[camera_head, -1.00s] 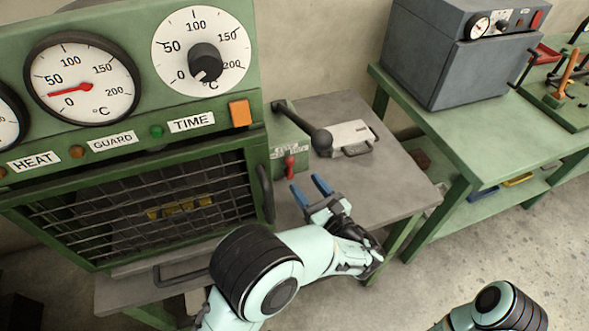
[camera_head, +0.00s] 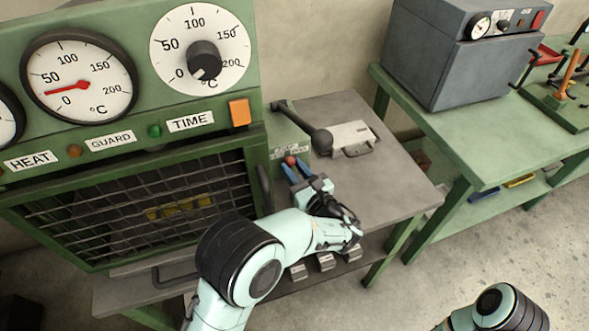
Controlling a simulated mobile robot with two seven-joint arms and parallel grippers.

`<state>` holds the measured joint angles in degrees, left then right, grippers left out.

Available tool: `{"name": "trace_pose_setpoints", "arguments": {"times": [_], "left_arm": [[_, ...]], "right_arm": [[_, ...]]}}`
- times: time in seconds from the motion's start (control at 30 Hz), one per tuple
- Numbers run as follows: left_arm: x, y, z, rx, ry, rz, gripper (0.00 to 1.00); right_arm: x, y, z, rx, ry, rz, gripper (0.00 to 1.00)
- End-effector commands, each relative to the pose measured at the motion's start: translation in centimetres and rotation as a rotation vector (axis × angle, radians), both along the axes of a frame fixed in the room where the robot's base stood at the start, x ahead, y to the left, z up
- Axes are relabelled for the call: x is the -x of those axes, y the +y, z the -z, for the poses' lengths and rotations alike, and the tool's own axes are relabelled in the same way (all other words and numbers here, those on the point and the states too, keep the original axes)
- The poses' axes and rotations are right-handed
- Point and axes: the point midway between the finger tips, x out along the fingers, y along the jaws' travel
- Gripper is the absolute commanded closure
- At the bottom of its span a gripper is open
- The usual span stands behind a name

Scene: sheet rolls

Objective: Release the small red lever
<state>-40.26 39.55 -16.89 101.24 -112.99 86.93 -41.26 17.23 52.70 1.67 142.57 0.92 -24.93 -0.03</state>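The small red lever (camera_head: 291,160) stands on the green block (camera_head: 277,149) at the right side of the oven. Its red knob shows at the tips of my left gripper's blue fingers; its lower part is hidden by them. My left gripper (camera_head: 295,169) reaches toward the lever from the front, its fingers on either side of the knob with a gap between them. I cannot tell whether they touch it. My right gripper is out of the picture; only part of my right arm shows at the bottom right.
The oven's mesh door (camera_head: 140,205) is close on the left. A green bench (camera_head: 455,130) stands at the right.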

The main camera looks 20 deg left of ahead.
Motion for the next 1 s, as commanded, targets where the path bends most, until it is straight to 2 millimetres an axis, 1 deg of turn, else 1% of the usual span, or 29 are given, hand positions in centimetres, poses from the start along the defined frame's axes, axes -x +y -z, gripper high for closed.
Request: {"name": "trace_pose_setpoints", "arguments": {"times": [0.17,0.27,0.47,0.83,1.0], "left_arm": [[0.0,-0.1,0.0,-0.007,0.006,0.000,1.00],[0.0,-0.1,-0.1,-0.025,0.019,0.000,1.00],[-0.3,-0.6,-0.1,-0.109,0.076,0.000,1.00],[-1.0,-1.6,0.4,-0.337,0.229,0.000,1.00],[-1.2,-1.9,0.7,-0.421,0.286,0.000,1.00]], "right_arm": [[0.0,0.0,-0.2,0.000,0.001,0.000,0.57],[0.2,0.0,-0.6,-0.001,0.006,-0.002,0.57],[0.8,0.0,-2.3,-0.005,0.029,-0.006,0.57],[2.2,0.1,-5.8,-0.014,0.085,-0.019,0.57],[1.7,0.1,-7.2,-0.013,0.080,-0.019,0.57]]}}
